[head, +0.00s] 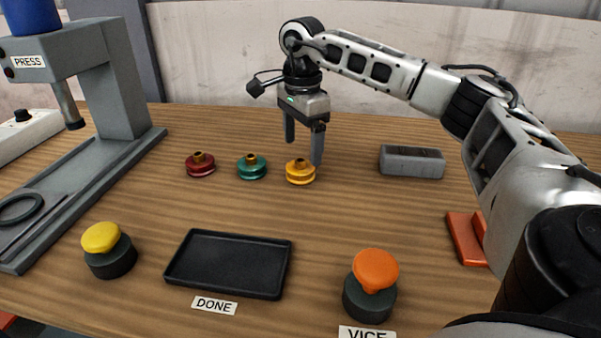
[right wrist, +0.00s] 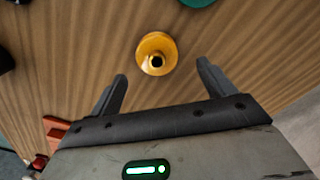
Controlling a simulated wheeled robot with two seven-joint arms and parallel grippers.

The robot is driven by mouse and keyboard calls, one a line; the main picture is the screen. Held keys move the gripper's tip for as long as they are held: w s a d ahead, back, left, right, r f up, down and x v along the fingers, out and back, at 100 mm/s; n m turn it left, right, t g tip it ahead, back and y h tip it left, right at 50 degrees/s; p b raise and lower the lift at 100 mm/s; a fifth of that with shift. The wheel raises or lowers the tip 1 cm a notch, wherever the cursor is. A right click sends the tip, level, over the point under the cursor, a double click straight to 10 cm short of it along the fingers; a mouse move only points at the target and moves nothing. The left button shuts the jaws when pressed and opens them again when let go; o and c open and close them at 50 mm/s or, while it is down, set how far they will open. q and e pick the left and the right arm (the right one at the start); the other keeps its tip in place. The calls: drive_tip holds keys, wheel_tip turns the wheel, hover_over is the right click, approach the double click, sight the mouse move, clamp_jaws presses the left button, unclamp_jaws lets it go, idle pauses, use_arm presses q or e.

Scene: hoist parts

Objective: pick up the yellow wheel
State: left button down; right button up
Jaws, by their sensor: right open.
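The yellow wheel (head: 300,173) stands on the wooden table with its brass hub up, at the right end of a row of three wheels. In the right wrist view the yellow wheel (right wrist: 156,54) lies ahead of the fingertips, roughly between their lines. My right gripper (head: 304,152) is open and empty, pointing down just above and behind the yellow wheel. Its two fingers also show apart in the right wrist view (right wrist: 162,70). My left gripper is not in view.
A green wheel (head: 251,167) and a red wheel (head: 200,165) stand to the left. A black tray (head: 228,264) marked DONE, a yellow button (head: 101,238) and an orange button (head: 376,270) are in front. The press (head: 110,90) stands left.

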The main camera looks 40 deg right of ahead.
sight(300, 160)
drive_tip(key=f, duration=0.4)
drive_tip(key=shift+s+a+f, duration=0.1)
drive_tip(key=shift+a+f, duration=0.2)
drive_tip(key=shift+c, duration=0.3)
drive_tip(key=shift+r, duration=0.1)
drive_tip(key=c, duration=1.4)
drive_tip(key=shift+c, duration=0.2)
